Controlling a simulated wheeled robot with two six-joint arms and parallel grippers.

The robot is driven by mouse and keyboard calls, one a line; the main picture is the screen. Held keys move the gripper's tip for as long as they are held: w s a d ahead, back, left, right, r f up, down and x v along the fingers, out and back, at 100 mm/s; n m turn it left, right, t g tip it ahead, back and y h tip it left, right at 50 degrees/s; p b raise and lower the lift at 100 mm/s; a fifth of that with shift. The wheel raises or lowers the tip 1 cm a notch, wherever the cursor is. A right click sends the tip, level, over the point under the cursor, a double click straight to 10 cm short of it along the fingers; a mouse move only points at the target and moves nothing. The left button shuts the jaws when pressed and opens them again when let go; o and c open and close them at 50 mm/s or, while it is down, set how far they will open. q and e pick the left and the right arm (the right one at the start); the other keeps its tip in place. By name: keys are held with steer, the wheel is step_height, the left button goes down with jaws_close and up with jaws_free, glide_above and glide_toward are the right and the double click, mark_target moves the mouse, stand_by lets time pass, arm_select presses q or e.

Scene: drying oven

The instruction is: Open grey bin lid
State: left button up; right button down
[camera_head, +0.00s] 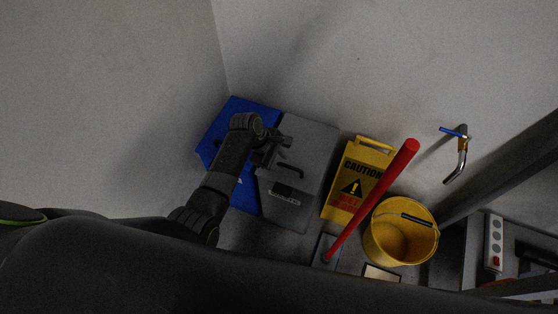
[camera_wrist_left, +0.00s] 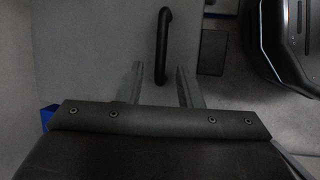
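The grey bin (camera_head: 305,169) stands against the wall, and its lid is down. A dark handle (camera_head: 290,169) sits on the lid; the handle also shows in the left wrist view (camera_wrist_left: 162,46) as a black bar. My left gripper (camera_head: 274,158) is over the lid, close to the handle. My right gripper is not in view.
A blue bin (camera_head: 240,117) stands directly left of the grey one. To the right are a yellow caution sign (camera_head: 357,182), a red pole (camera_head: 372,200) and a yellow bucket (camera_head: 401,232). A wall tap (camera_head: 461,152) is further right.

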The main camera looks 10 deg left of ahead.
arm_select(q)
jaws_close()
steer(key=shift+r, duration=0.15)
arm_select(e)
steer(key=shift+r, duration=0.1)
